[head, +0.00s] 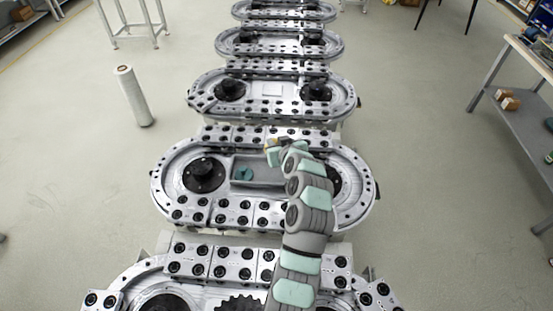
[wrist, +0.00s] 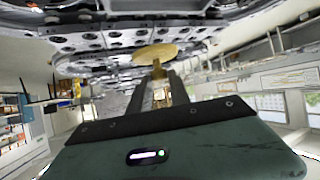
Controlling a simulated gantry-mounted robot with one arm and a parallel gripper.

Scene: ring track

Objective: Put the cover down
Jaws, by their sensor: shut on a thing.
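My gripper (wrist: 159,76) is shut on the knob of a round, brass-coloured cover (wrist: 156,51) in the wrist view. The cover's disc shows beyond the fingertips, apart from the track surface as far as I can tell. In the head view my gripper (head: 272,147) is over the far edge of the second-nearest ring track (head: 160,183), just above and right of the open grey tray in its middle.
The grey tray (head: 268,183) holds a small teal part (head: 243,174). A black round hub (head: 203,173) is left of it; another is partly behind my arm. More ring tracks line up ahead. A white roll (head: 133,96) stands on the floor at left, a workbench (head: 520,105) at right.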

